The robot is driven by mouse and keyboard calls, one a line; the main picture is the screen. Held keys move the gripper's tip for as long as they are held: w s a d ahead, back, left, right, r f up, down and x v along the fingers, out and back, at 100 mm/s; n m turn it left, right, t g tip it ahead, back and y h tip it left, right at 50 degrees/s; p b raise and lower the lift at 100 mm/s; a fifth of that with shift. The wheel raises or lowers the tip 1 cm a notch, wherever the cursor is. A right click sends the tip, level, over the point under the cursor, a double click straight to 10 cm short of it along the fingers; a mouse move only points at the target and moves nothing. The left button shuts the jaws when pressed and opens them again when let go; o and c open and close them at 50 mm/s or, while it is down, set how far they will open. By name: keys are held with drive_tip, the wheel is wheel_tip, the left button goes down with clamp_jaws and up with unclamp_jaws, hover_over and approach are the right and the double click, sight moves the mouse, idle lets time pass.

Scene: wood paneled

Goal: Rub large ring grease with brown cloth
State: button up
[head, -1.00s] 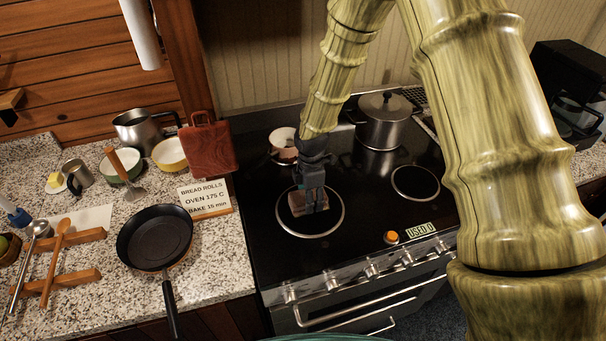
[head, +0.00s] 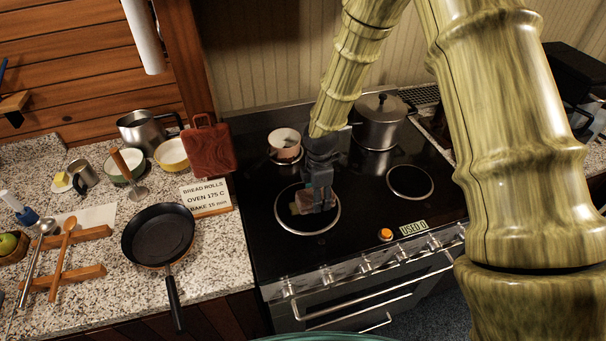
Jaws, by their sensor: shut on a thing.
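The large ring (head: 279,223) is a pale circle on the black stovetop, at the front left of the hob. My gripper (head: 319,204) points down inside it, right of its middle. It is shut on the brown cloth (head: 304,202), which is low over or on the glass; contact is hard to tell. The gripper's fingers hide part of the cloth. A small dull yellow-brown patch, seemingly the grease (head: 295,209), shows at the cloth's left edge within the ring.
A small copper-coloured pan (head: 285,146) and a lidded steel pot (head: 381,124) stand on the rear of the stove (head: 353,217). The front right ring (head: 410,181) is empty. A black frying pan (head: 158,235) sits on the left counter.

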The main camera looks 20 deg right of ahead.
wheel_tip(320, 180, up, 2)
drive_tip(key=shift+w+a+p, duration=0.1)
drive_tip(key=shift+a+p, duration=0.05)
drive_tip(key=shift+p, duration=0.35)
drive_tip(key=shift+r+p, duration=0.9)
drive_tip(key=shift+r, duration=0.65)
